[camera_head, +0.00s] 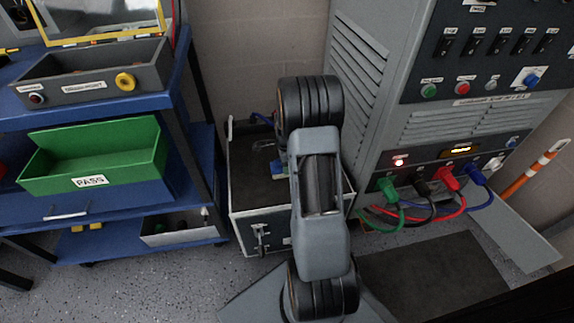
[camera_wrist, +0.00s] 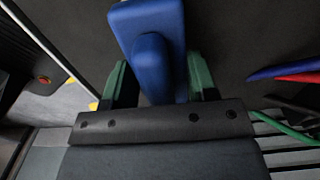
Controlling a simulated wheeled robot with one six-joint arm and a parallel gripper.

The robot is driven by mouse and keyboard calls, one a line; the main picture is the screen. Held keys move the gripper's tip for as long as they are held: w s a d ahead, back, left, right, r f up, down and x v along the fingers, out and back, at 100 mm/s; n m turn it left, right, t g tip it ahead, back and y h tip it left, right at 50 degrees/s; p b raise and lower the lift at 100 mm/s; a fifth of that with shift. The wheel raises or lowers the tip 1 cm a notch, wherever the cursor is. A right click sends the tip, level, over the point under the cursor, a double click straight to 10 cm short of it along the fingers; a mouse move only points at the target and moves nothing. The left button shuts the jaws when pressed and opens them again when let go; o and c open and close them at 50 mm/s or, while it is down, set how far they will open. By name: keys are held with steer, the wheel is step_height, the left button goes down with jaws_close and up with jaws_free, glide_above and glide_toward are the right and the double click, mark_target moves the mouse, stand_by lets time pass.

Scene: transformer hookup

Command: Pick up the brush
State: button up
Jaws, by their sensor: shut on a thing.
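The brush (camera_wrist: 145,20) shows in the wrist view as a blue block with a rounded blue part. My gripper (camera_wrist: 158,70) has its two green fingers on either side of this blue part and is shut on it. The brush's far end and any bristles cannot be made out. In the head view my arm hides the gripper.
At left, a blue shelf unit (camera_head: 190,110) holds a green PASS bin (camera_head: 125,165) and a grey tray (camera_head: 75,95). At right, a grey cabinet (camera_head: 375,120) has green, black, red and blue cables plugged in.

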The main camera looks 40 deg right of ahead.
steer(key=shift+r, duration=0.4)
step_height(320, 180, up, 2)
steer(key=shift+r+p, duration=0.25)
steer(key=shift+p, duration=0.4)
steer(key=s+a+r+p, duration=0.2)
steer(key=s+r, duration=0.2)
steer(key=s, duration=0.2)
steer(key=s+a+r+p, duration=0.2)
steer(key=s+r+p, duration=0.1)
steer(key=s+r, duration=0.2)
steer(key=shift+s+r, duration=0.25)
steer(key=shift+s, duration=0.95)
